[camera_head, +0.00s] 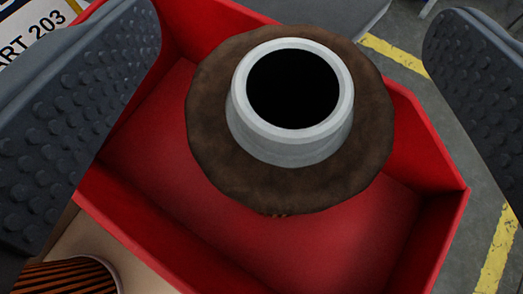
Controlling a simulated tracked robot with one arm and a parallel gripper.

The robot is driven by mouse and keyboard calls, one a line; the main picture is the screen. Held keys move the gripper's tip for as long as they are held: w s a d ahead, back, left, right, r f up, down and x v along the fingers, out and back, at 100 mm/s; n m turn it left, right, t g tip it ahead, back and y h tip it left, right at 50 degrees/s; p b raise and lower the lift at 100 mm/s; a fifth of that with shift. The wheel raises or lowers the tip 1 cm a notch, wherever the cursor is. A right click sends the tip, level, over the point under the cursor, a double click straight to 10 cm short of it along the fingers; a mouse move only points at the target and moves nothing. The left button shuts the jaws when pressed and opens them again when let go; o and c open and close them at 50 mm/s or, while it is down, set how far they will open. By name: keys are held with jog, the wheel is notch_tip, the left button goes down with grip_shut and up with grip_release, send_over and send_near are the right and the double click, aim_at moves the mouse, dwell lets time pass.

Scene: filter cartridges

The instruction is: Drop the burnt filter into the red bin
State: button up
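The burnt filter (210,130) shows from above as a brown, scorched disc with a grey collar around a dark round hole. It is over or inside the red bin (150,235); I cannot tell whether it touches the bin's floor. My gripper (295,110) has its two dark, studded fingers wide apart, one at the left and one at the right edge. Clear gaps show between each finger and the filter. The left finger hides part of the bin's left side.
Part of an orange pleated cartridge (65,278) shows at the bottom left, beside the bin on a beige surface. Grey floor with yellow lines (497,250) lies to the right.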

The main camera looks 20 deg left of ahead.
jog(key=p+v, duration=0.1)
jog(key=v, duration=1.2)
jog(key=shift+s+p, duration=0.35)
jog(key=shift+s, duration=0.05)
jog(key=s+d+r+t, duration=0.1)
jog(key=s+d+r, duration=0.2)
jog(key=r, duration=0.9)
jog(key=s+d+r, duration=0.2)
jog(key=d+r, duration=0.2)
jog(key=r, duration=0.8)
jog(key=s+d+r+h, duration=0.1)
jog(key=s+d+r, duration=0.3)
jog(key=s+r, duration=0.4)
jog(key=s+d+r+m+t, duration=0.1)
jog(key=s+d+r, duration=0.2)
jog(key=s+r, duration=0.5)
notch_tip(320, 180, up, 2)
jog(key=shift+d+r+m+h, duration=0.1)
jog(key=shift+d+m+h, duration=0.2)
jog(key=shift+d+h, duration=0.1)
